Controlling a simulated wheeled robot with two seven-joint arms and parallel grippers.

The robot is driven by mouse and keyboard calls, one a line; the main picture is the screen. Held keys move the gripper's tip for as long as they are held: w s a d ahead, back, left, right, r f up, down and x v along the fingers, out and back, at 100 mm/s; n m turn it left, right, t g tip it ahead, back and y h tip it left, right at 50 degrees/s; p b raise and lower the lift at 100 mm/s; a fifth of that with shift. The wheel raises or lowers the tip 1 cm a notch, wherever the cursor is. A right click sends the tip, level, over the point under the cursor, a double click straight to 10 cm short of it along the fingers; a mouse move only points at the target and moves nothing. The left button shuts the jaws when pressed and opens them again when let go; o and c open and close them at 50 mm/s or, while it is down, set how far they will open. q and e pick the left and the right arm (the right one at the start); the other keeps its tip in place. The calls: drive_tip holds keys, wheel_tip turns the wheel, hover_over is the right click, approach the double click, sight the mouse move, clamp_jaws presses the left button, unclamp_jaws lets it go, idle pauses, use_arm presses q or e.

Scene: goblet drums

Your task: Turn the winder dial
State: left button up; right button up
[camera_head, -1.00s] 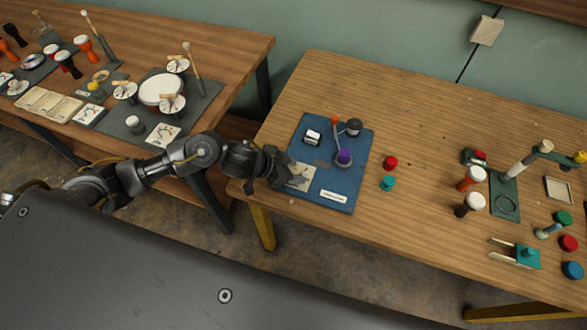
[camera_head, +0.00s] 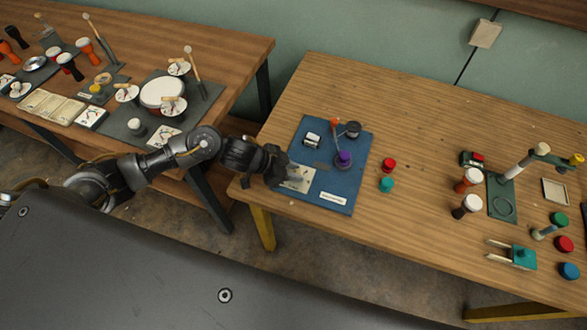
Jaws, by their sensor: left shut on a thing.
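A blue board (camera_head: 344,188) lies near the left end of the right table. It carries a purple knob (camera_head: 344,158), an orange-tipped lever (camera_head: 334,126), a dark round spool (camera_head: 352,129) and a small white-and-black part (camera_head: 312,139). A pale plate (camera_head: 299,179) is at its lower left corner, in front of my left gripper. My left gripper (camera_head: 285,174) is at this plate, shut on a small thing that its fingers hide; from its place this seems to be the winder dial. My right gripper is not in view.
A red cap (camera_head: 389,165) and a teal cap (camera_head: 387,185) stand right of the board. Goblet drums (camera_head: 468,181), a green stand (camera_head: 502,200) and coloured discs are further right. The left table (camera_head: 235,58) holds more drums and tools.

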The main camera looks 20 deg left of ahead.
use_arm(q)
drive_tip(key=shift+w+r+m+g+h, duration=0.15)
drive_tip(key=shift+m+g+h, duration=0.15)
drive_tip(key=shift+m+g, duration=0.45)
drive_tip(key=m+g, duration=0.2)
drive_tip(key=m, duration=0.1)
drive_tip(key=shift+w+f+h, duration=0.2)
drive_tip(key=shift+h, duration=0.1)
drive_tip(key=shift+w+f+m+g+b, duration=0.1)
drive_tip(key=shift+m+g+b, duration=0.75)
drive_tip(key=shift+m+b, duration=0.4)
drive_tip(key=shift+m+g+b, duration=1.1)
drive_tip(key=shift+m+b, duration=0.3)
drive_tip(key=shift+b, duration=0.1)
drive_tip(key=o, duration=1)
drive_tip(key=shift+c, duration=0.2)
drive_tip(key=shift+r, duration=0.2)
